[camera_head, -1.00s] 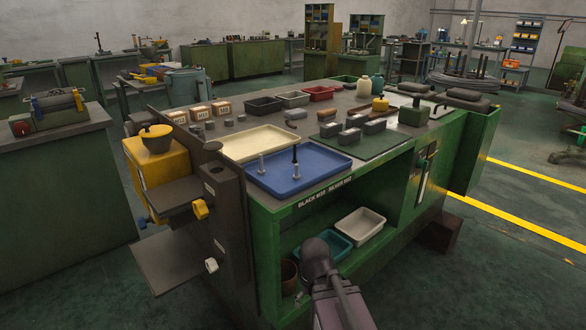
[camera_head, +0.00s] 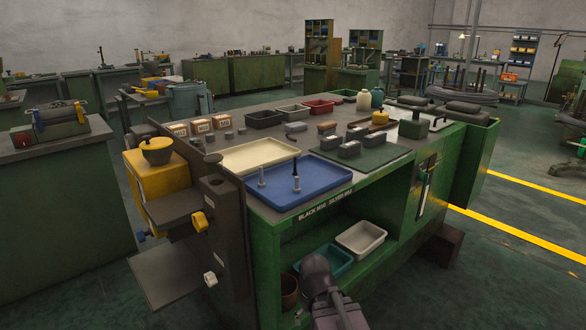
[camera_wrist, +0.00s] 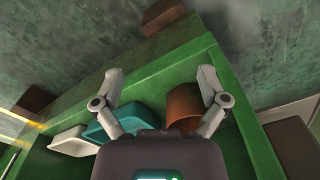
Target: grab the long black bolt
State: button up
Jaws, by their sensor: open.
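The long black bolt (camera_head: 295,167) stands upright in the blue tray (camera_head: 325,180) on the near end of the green bench. A short silver bolt (camera_head: 296,185) shows just below it in the picture, partly overlapping its lower end. Another silver bolt (camera_head: 262,178) stands to the left in the same tray. My gripper (camera_wrist: 160,75) is open and empty in the wrist view, its two fingers wide apart. It faces the bench's green side and lower shelf, and no bolt shows there. In the head view only my arm is seen, low in front of the bench; the fingers are hidden.
A cream tray (camera_head: 255,155) lies behind the blue one. The lower shelf holds a teal tray (camera_head: 335,262), a white tray (camera_head: 361,238) and a brown pot (camera_wrist: 183,106). A dark fixture with a yellow box (camera_head: 160,182) stands at the bench's left end. Floor is clear at front right.

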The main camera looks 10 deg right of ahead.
jog(key=shift+r, duration=0.15)
jog(key=c, duration=0.5)
notch_tip(320, 180, up, 29)
jog(key=p, duration=2.9)
jog(key=shift+w+r+p, duration=0.1)
jog(key=shift+r+p, duration=0.05)
jog(key=shift+p, duration=0.15)
jog(key=shift+c, duration=0.2)
jog(key=shift+d, duration=0.1)
